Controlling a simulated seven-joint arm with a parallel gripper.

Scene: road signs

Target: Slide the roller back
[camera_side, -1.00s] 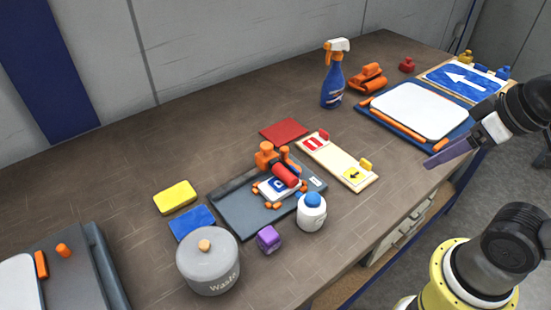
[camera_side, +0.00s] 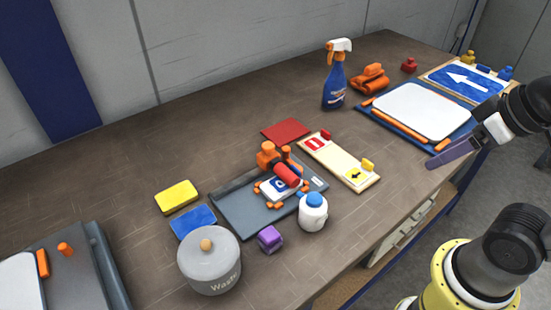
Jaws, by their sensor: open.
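A red roller (camera_side: 286,174) lies over a small white and blue sign plate (camera_side: 271,190) on the dark grey tray (camera_side: 241,221) at mid-table. Orange upright parts (camera_side: 268,157) stand behind the roller, and small orange pieces sit around the plate. My gripper (camera_side: 440,159) is at the right, over the table's front right edge, well apart from the roller. It is open and appears empty; its purple fingers overlap in this view.
A white bottle with a blue cap (camera_side: 313,213), a purple block (camera_side: 269,238) and a grey waste pot (camera_side: 210,262) stand near the tray. A cream board (camera_side: 340,162) lies right of it. A spray bottle (camera_side: 335,82) stands behind. Table between board and gripper is clear.

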